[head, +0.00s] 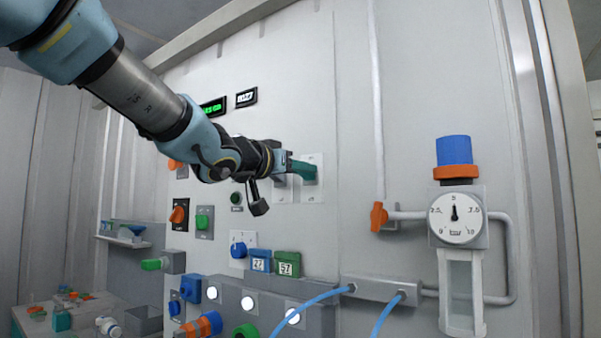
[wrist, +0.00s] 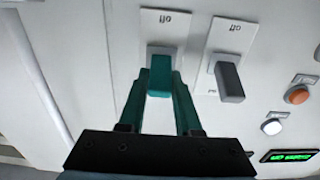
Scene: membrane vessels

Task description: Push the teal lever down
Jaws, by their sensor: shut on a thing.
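The teal lever (wrist: 161,76) sticks out of a white plate (wrist: 166,27) with a small upside-down label in the wrist view. My gripper (wrist: 160,86) has its two dark teal fingers on either side of the lever, shut on it. In the head view my gripper (head: 301,169) reaches the same plate (head: 312,191) on the wall panel. There, fingers and lever are similar in colour and hard to tell apart. I cannot tell the lever's exact tilt.
A grey lever (wrist: 229,81) on its own plate is close beside the teal one. An orange button (wrist: 297,95) and a green display (wrist: 289,156) are further right in the wrist view. In the head view, a gauge (head: 458,218), an orange valve handle (head: 378,216) and pipes are to the right.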

